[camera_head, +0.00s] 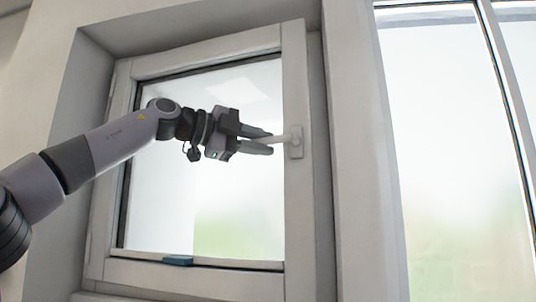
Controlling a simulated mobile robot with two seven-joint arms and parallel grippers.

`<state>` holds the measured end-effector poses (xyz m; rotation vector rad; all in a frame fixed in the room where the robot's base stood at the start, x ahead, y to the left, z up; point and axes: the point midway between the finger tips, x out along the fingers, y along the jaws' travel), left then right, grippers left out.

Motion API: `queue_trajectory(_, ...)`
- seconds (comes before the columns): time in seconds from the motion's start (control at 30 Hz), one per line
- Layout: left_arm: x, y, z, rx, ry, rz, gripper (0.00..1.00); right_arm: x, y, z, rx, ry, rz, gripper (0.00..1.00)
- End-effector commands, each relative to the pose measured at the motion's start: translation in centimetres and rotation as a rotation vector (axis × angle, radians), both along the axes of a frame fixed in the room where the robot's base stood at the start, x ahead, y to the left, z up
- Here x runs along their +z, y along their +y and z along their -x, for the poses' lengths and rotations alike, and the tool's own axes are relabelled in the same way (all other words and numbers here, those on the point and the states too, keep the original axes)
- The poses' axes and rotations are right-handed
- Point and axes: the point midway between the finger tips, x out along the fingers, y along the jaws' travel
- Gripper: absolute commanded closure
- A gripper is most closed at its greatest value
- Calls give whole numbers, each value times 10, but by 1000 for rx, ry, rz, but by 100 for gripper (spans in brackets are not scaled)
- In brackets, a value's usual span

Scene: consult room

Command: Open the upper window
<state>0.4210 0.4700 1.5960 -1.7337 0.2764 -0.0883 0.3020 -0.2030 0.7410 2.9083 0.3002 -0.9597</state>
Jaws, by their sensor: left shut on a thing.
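The upper window (300,225) is a white-framed pane set in a deep wall recess, left of centre in the head view. I cannot tell for sure whether its sash is fully closed. Its white handle (296,142) sits on the right side of the frame and points left, roughly level. My left gripper (271,143) reaches in from the left across the glass. Its dark fingers are shut on the handle's free end, which is partly hidden between them. My right gripper is not in view.
A small teal item (178,261) sits on the window's lower frame. A wall strip (350,150) separates this window from a larger bright window (450,150) at the right. The glass area below my left arm is clear.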

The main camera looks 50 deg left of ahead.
Motion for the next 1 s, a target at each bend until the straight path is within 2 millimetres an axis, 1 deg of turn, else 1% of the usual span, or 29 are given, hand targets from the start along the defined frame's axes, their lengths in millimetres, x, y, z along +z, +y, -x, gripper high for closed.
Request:
queue_trajectory(0.03, 1, -5, 12, -21, -7, 0, 100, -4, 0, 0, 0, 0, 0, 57)
queue_trajectory(0.3, 2, -29, 69, -143, -8, -1, 100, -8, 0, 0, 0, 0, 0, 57)
queue_trajectory(0.5, 2, -42, 114, -234, -8, 0, 100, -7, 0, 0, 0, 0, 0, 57)
queue_trajectory(0.6, 2, -47, 132, -272, -7, 0, 100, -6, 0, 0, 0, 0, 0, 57)
queue_trajectory(0.7, 2, -49, 145, -298, -7, 0, 100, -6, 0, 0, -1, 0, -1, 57)
queue_trajectory(0.77, 1, -50, 150, -308, -6, -1, 100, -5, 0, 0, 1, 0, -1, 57)
queue_trajectory(1.0, 0, -51, 152, -315, -1, -3, 100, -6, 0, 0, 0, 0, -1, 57)
